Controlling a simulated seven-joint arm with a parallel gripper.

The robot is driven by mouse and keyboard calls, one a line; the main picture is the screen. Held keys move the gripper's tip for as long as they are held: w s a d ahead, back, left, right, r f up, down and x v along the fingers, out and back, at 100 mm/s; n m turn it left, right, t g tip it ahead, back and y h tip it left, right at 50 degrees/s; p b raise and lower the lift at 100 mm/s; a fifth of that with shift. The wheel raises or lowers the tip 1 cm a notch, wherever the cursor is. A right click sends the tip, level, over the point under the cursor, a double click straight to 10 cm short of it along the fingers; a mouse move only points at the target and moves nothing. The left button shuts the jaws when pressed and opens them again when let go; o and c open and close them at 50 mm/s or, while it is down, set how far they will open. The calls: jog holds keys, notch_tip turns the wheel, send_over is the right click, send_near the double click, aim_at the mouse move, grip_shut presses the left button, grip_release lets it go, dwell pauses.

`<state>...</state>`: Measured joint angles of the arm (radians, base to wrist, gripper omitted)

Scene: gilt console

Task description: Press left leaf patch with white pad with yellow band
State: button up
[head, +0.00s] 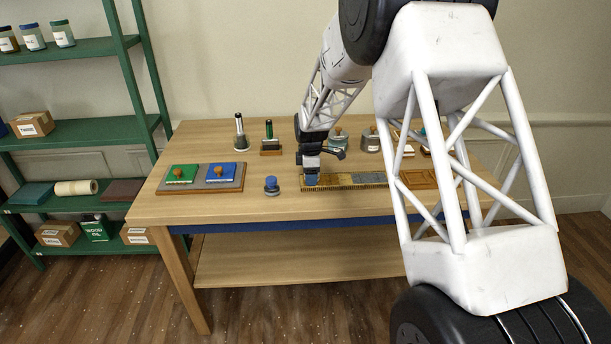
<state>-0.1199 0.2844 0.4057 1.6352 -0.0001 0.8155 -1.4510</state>
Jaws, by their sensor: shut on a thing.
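My gripper (311,173) points down over the left end of a long gilt strip (372,180). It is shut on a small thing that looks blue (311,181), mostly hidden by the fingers. I cannot make out a white body or yellow band on it. The held thing is at or just above the strip's left end; I cannot tell whether it touches. The left leaf patch is hidden or too small to pick out there. The strip has gold, grey and orange-brown sections. A whitish block (404,151) behind the strip is partly covered by my arm.
A grey tray (202,188) with green and blue pads lies at the left. Dark-handled tools (240,133) and several knobbed pieces (371,141) stand behind. The table's front left is clear. A green shelf (85,133) stands left.

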aim_at(323, 179)
jog(key=shift+d, duration=0.85)
jog(key=shift+d+f, duration=0.1)
jog(key=shift+d, duration=0.35)
jog(key=shift+d+r, duration=0.2)
jog(key=shift+d, duration=0.45)
jog(key=shift+d+f, duration=0.1)
jog(key=shift+d, duration=2.2)
jog(key=shift+a, duration=1.05)
jog(key=shift+a+f, duration=0.1)
jog(key=shift+a, duration=0.15)
jog(key=shift+a+r, duration=0.25)
jog(key=shift+a, duration=0.5)
jog(key=shift+a+f, duration=0.2)
jog(key=shift+a, duration=1.75)
jog(key=shift+a+r, duration=0.2)
jog(key=shift+a, duration=1.25)
notch_tip(323, 179, up, 8)
jog(key=shift+f, duration=0.25)
